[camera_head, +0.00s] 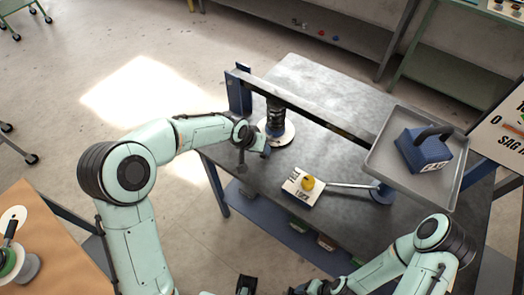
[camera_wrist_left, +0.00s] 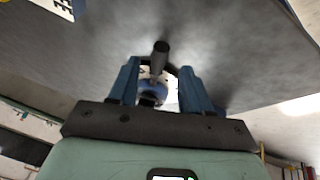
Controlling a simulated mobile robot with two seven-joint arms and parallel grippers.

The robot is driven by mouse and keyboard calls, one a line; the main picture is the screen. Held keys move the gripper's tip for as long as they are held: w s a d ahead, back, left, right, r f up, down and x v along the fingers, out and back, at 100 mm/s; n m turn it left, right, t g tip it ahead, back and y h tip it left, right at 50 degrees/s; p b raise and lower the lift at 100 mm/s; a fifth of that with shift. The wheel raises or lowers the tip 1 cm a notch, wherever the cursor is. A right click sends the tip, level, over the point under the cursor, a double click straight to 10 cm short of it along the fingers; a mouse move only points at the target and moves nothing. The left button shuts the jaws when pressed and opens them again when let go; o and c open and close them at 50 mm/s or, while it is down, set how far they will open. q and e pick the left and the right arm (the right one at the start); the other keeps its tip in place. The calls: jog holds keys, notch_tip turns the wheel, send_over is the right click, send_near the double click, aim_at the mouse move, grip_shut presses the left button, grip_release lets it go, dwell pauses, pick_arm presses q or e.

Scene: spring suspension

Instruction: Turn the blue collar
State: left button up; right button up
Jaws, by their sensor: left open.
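The spring unit (camera_head: 276,113), a dark upright coil above a round white disc (camera_head: 283,138), stands at the left end of the grey bench. My left gripper (camera_head: 263,148) is beside its lower front, with blue fingertips close to the disc. In the left wrist view the two blue fingers (camera_wrist_left: 165,85) stand apart. A small blue rounded part (camera_wrist_left: 153,88) with a dark rod (camera_wrist_left: 160,58) shows between them; it may be the blue collar. I cannot tell whether the fingers touch it. In the head view the collar is not clearly seen. My right gripper is low in the head view, its fingers unclear.
A white block with a yellow knob (camera_head: 308,183) sits on the bench, near a metal bar running to a blue base (camera_head: 382,192). A grey tray (camera_head: 376,160) holds a blue weight (camera_head: 424,150). A beam (camera_head: 305,106) spans above the bench. A sign (camera_head: 504,135) stands at right.

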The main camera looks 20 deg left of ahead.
aim_at(271, 138)
pick_arm(q)
jog(key=shift+x, duration=2.05)
grip_shut()
